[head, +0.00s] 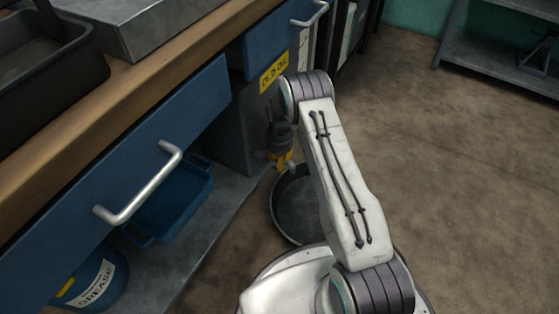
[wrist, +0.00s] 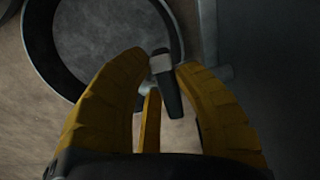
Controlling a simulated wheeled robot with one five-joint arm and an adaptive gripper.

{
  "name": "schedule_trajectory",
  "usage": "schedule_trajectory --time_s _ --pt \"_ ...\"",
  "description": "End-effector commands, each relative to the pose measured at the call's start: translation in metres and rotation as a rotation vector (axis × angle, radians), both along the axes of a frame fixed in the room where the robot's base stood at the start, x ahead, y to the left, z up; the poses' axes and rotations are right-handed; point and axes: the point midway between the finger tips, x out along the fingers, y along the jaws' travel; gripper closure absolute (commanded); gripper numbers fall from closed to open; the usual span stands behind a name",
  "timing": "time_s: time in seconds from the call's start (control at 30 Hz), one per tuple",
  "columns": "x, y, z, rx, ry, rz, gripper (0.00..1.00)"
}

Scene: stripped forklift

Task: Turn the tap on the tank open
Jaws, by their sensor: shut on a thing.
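The tap (wrist: 163,66) shows in the wrist view as a pale grey body with a dark lever (wrist: 172,98) pointing toward the bottom of the picture. In the head view my gripper (head: 282,160) is low beside the tank (head: 228,128), under a yellow OLD OIL label (head: 274,73). My arm and fingers hide most of the tap there.
A round dark pan (head: 288,212) stands on the floor below the tap; its rim (wrist: 45,60) also shows in the wrist view. A blue drawer with a metal handle (head: 140,185), a blue bin (head: 172,205) and a grease bucket (head: 95,285) are left. Floor at right is clear.

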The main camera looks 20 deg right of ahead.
Motion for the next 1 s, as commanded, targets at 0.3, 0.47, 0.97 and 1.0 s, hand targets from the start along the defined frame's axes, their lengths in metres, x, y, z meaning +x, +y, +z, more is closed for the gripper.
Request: schedule_trajectory --time_s 0.3,0.47,0.97,1.0 --pt "0.0 0.0 0.0 0.0 0.0 0.001 1.0" --pt "-0.001 -0.001 0.0 0.0 0.0 0.02 1.0" --pt "-0.006 -0.013 0.0 0.0 0.001 0.371 1.0" --pt "-0.007 -0.014 0.0 0.0 0.001 0.409 1.0"
